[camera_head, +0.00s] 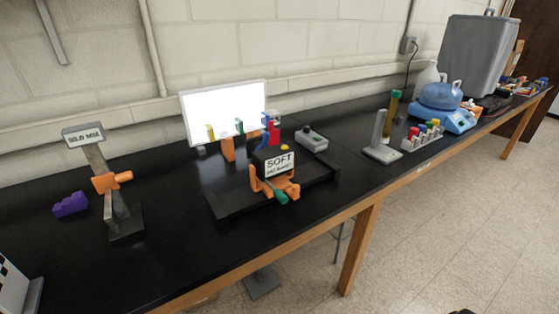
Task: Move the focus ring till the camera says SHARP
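A dark camera (272,161) stands on a black base plate (237,207) near the middle of the bench. Its white label (280,164) reads SOFT, with a smaller line below that I cannot read. Orange parts surround the camera's lower front, with a green piece (281,197) sticking out toward the bench edge. I cannot tell which part is the focus ring. Behind it are small coloured pieces, an orange post (228,149) and a bright white panel (225,112). Neither of my grippers shows in the head view.
At left stand a grey post with an orange clamp (112,182) and a purple block (70,205). A checkered board (15,287) is at the lower left. A grey box (311,138), a stand (381,140) and a vial rack (423,136) are to the right. The front bench strip is clear.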

